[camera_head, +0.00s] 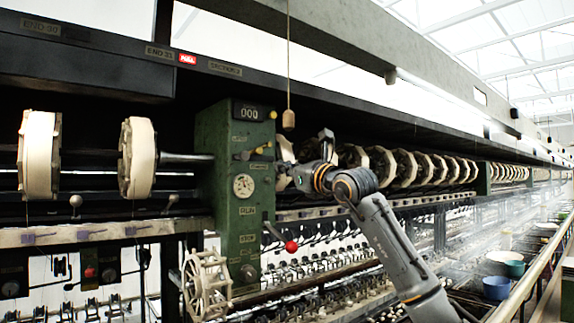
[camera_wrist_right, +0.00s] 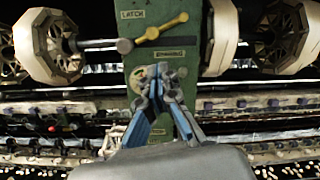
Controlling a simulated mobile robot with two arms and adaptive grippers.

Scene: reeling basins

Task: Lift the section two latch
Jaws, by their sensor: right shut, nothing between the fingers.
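The green section post (camera_head: 216,165) stands below a sign reading SECTION 2 (camera_head: 226,69). Its latch (camera_head: 263,149) is a short bar with a yellow end, near the top of the post. In the head view the right gripper (camera_head: 287,178) is at the post's right side, partly hard to make out. My left gripper is out of view.
A red-knobbed lever (camera_head: 291,247) sticks out lower on the post. A wooden pull (camera_head: 289,120) hangs on a cord above my gripper. Pale reels (camera_head: 137,158) flank the post, and a spoked wheel (camera_head: 206,285) stands at its foot. Basins (camera_head: 496,287) line the right.

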